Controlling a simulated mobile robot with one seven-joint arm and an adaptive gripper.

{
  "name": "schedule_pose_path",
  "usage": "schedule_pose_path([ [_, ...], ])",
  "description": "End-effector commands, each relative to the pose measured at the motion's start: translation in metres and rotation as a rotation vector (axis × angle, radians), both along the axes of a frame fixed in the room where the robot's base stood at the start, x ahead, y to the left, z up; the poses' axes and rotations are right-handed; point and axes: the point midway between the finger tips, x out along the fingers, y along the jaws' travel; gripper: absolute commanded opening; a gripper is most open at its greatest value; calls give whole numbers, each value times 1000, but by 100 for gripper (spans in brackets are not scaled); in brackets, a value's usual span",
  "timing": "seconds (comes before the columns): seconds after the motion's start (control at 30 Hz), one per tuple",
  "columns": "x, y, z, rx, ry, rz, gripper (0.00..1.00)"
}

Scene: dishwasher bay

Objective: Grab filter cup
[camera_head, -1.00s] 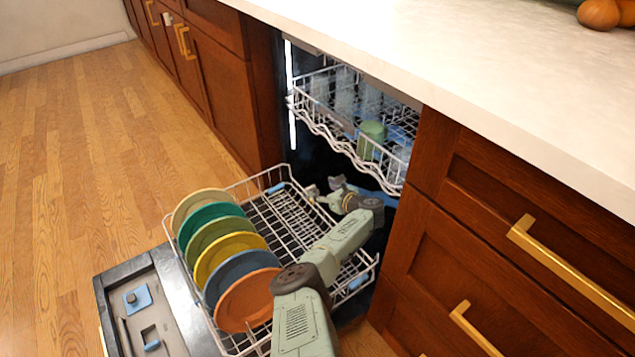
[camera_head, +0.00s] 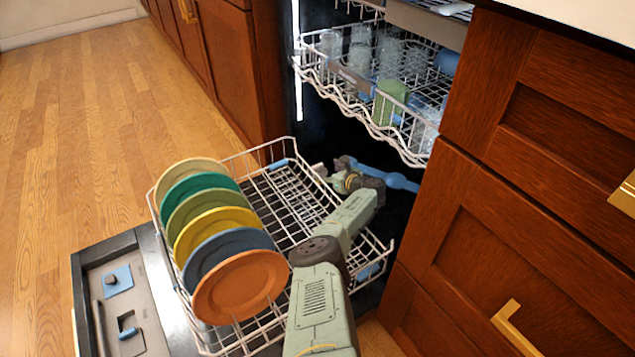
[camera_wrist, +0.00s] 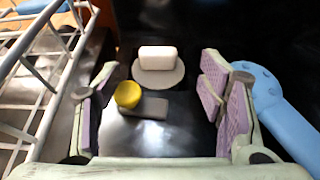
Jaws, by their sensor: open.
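In the wrist view, what looks like the filter cup (camera_wrist: 157,60) is a pale block-shaped grip on a round grey disc, set in the dark tub floor. My gripper (camera_wrist: 160,97) is open, with its two purple-padded fingers spread apart. The filter cup shows between and beyond the fingertips, not touched by them. In the head view, my gripper (camera_head: 328,172) reaches over the rear of the lower rack into the dark tub. The filter cup cannot be made out there.
A yellow round cap (camera_wrist: 128,95) sits between my fingers, nearer than the cup. A blue spray arm (camera_wrist: 275,105) lies close beside the right finger. The lower rack (camera_head: 262,172) holds several colored plates. The upper rack (camera_head: 345,90), with glasses and a green cup, hangs above.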

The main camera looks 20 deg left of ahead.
Motion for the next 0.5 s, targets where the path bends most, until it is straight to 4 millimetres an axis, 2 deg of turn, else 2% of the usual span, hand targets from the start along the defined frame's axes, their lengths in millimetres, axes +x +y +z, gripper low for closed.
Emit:
schedule_pose_path([
  [0.17, 6, 9, -6, 2, -1, 0, 63],
  [0.3, 16, 25, -15, 4, -2, 2, 63],
  [0.5, 27, 39, -21, 2, 0, 1, 63],
])
